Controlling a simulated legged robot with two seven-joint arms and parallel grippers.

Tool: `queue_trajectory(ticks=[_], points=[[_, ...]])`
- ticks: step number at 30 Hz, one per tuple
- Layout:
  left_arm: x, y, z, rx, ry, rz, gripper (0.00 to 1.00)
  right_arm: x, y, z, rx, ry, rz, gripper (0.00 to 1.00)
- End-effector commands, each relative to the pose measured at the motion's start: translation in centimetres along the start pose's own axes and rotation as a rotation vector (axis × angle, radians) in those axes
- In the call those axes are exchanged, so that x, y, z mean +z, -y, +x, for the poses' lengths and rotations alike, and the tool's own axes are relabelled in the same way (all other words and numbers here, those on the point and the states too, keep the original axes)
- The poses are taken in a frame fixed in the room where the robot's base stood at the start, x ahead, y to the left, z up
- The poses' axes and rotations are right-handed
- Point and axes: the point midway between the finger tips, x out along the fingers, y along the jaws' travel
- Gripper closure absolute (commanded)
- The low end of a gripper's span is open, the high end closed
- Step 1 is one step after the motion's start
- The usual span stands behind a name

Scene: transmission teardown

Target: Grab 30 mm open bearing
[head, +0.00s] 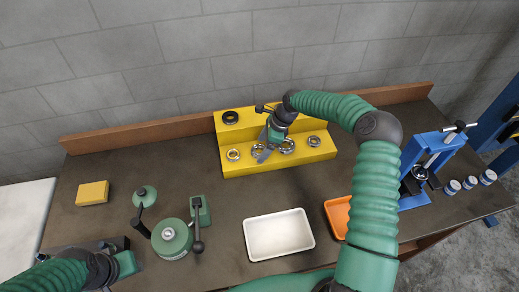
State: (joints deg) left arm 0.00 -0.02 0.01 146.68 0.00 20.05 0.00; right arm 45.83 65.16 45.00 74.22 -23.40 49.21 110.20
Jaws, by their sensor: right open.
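A yellow stepped rack (232,139) stands at the back of the bench. Its lower step carries a row of metal ring bearings, among them a left one (233,155), a middle one (287,147) and a right one (314,141). I cannot tell by size which is the 30 mm open bearing. A black ring (230,117) lies on the upper step. My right gripper (264,150) is open over the lower step, between the left and middle bearings, and partly covers a bearing there; contact is unclear. My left gripper (126,262) is low at the left, its jaws unclear.
A white tray (278,235) and an orange tray (338,215) are at the front. A green round device with a lever (172,238) and a yellow block (93,193) are at the left. A blue press (432,150) and small cans (470,182) are at the right.

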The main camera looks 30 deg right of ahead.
Motion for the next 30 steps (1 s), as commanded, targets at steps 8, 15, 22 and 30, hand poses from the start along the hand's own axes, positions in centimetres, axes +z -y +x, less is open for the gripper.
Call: queue_trajectory(ticks=[8, 15, 22, 30], points=[[0.0, 0.0, -0.03, 0.0, 0.0, 0.0, 0.64, -0.09, 0.06, 0.59, -0.001, 0.0, 0.0, 0.24], [0.0, 0.0, -0.02, 0.0, 0.001, 0.0, 0.64, -0.11, 0.05, 0.57, 0.0, 0.0, 0.0, 0.55], [0.0, 0.0, -0.03, 0.0, 0.0, 0.0, 0.64, -0.12, 0.05, 0.56, 0.0, 0.0, 0.0, 0.85], [0.0, 0.0, -0.03, 0.0, 0.0, 0.0, 0.64, -0.09, 0.06, 0.51, -0.001, 0.0, 0.0, 0.95]])
